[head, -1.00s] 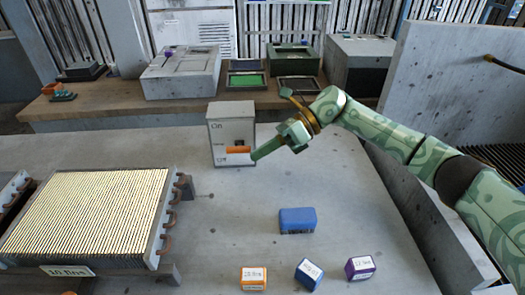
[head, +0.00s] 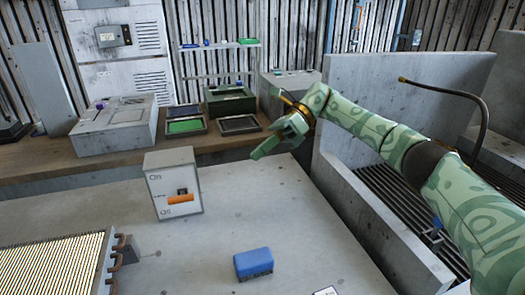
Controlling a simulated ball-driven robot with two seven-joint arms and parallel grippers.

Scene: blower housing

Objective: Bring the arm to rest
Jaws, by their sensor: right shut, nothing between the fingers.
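My right arm comes in from the right in the head view. Its green gripper (head: 268,150) is shut and empty. It hangs in the air above the far part of the grey table (head: 225,215), to the right of the grey switch box (head: 172,184) and apart from it. The switch box stands upright, with On and Off marks and an orange lever (head: 181,199) low on its front, near Off. My left gripper is not in view.
A blue block (head: 253,263) lies on the table in front. A finned coil (head: 50,265) is at the lower left. A wooden bench (head: 100,170) with a grey machine (head: 115,125) and trays runs behind. A concrete wall (head: 400,75) and a grated trough (head: 375,185) lie right.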

